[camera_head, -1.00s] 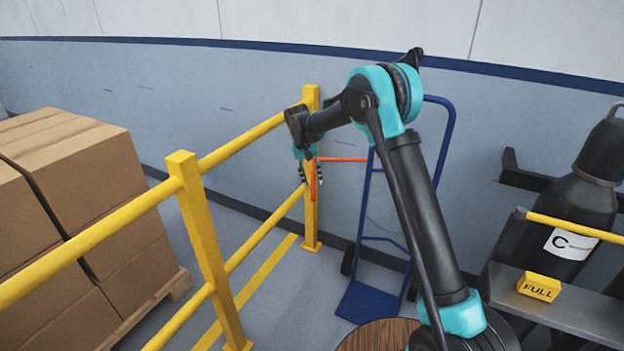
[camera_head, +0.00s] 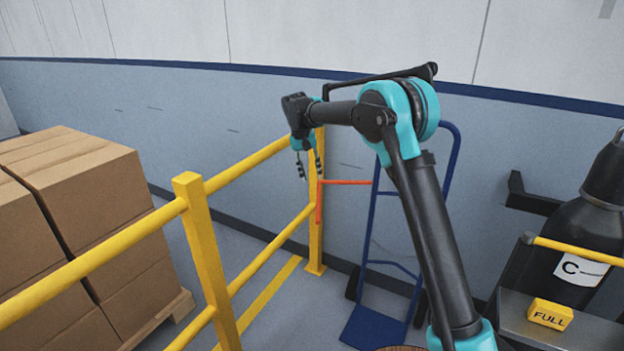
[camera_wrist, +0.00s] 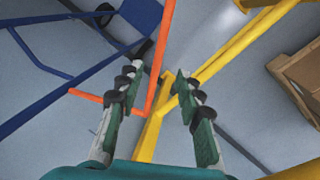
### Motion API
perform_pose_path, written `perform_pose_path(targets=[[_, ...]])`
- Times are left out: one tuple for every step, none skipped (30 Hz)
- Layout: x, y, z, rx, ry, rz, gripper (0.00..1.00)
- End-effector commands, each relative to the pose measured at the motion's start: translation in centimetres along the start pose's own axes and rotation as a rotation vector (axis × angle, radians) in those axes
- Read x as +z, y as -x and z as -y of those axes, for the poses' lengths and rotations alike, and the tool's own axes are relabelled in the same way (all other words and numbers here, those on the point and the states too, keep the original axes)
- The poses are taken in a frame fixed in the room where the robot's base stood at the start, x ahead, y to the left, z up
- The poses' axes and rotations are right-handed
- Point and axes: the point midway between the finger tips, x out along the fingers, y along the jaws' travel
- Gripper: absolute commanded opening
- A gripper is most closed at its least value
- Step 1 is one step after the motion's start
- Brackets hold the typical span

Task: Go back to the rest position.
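My gripper (camera_head: 308,165) hangs from my raised arm in the head view, in front of the wall and close to the yellow corner post. In the wrist view my gripper (camera_wrist: 157,95) has its two fingers spread apart. Nothing is held between them. The yellow railing and an orange bar show below and beyond the fingers.
A yellow railing (camera_head: 205,245) runs beside stacked cardboard boxes (camera_head: 85,200) on a pallet (camera_head: 170,312). A blue hand truck (camera_head: 375,325) and an orange bar (camera_head: 345,182) stand near the wall. A black cylinder (camera_head: 570,230) and yellow FULL block (camera_head: 550,313) are at right.

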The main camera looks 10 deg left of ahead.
Motion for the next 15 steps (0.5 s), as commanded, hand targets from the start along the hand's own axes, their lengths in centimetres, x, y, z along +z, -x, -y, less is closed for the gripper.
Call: perform_pose_path(targets=[[0.0, 0.0, 0.0, 0.0, 0.0, 0.0, 0.36], [0.0, 0.0, 0.0, 0.0, 0.0, 0.0, 0.36], [0.0, 0.0, 0.0, 0.0, 0.0, 0.0, 0.36], [0.0, 0.0, 0.0, 0.0, 0.0, 0.0, 0.36], [0.0, 0.0, 0.0, 0.0, 0.0, 0.0, 0.36], [0.0, 0.0, 0.0, 0.0, 0.0, 0.0, 0.36], [0.0, 0.0, -0.1, 0.0, 0.0, 0.0, 0.36], [0.1, 0.0, -0.2, -0.001, -0.001, -0.001, 0.36], [0.2, 0.0, -0.6, -0.003, -0.002, -0.002, 0.36], [0.3, -0.1, -1.0, -0.006, -0.004, -0.003, 0.36], [0.5, -0.1, -1.6, -0.009, -0.006, -0.005, 0.36], [0.9, -0.1, -2.6, -0.016, -0.01, -0.009, 0.36], [1.2, -0.2, -3.5, -0.022, -0.014, -0.013, 0.36], [1.6, -0.3, -4.5, -0.028, -0.016, -0.018, 0.36], [2.3, -0.5, -6.0, -0.037, -0.021, -0.024, 0.36]])
